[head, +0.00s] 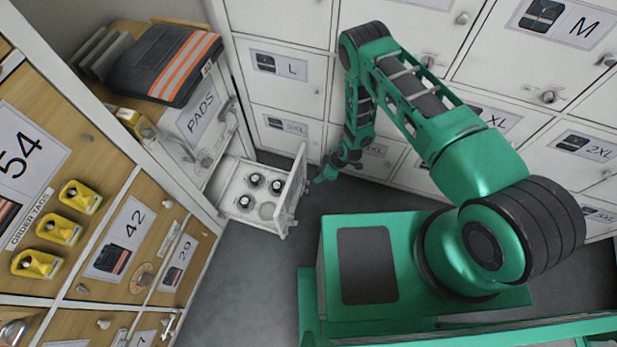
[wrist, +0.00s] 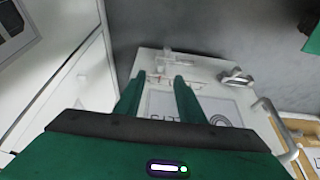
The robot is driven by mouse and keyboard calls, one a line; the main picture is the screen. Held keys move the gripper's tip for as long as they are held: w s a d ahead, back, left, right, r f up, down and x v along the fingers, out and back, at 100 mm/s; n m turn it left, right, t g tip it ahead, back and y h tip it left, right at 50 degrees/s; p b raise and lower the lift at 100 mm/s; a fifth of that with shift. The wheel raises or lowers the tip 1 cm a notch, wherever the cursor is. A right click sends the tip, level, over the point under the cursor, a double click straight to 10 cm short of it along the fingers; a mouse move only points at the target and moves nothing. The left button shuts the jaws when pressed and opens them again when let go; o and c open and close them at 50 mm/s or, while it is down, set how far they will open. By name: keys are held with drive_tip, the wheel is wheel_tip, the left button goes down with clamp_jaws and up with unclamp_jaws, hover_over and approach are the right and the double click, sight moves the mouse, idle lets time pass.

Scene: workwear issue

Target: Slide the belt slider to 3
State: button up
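My gripper (head: 318,179) hangs low beside the open drawer's front panel (head: 297,186). In the wrist view its two green fingers (wrist: 160,76) are apart, with nothing clearly held between them. They point at a white panel (wrist: 210,73) that bears a printed label (wrist: 195,106), partly hidden by the fingers. A thin reddish line with small marks runs across the panel near the fingertips. A small pale piece (wrist: 165,58) stands near the panel's far edge; I cannot tell whether it is the belt slider. The numbers of the scale are not readable.
The open white drawer (head: 236,206) holds several black-and-white round items. A metal handle (wrist: 237,77) sticks out of the panel, right of the fingers. White lockers (head: 287,95) stand behind, and a wooden cabinet (head: 110,215) stands left. Grey floor (head: 255,270) is clear before the drawer.

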sight(306, 182)
drive_tip(key=x, duration=1)
drive_tip(key=shift+a, duration=0.35)
drive_tip(key=shift+s, duration=0.1)
drive_tip(key=shift+c, duration=0.6)
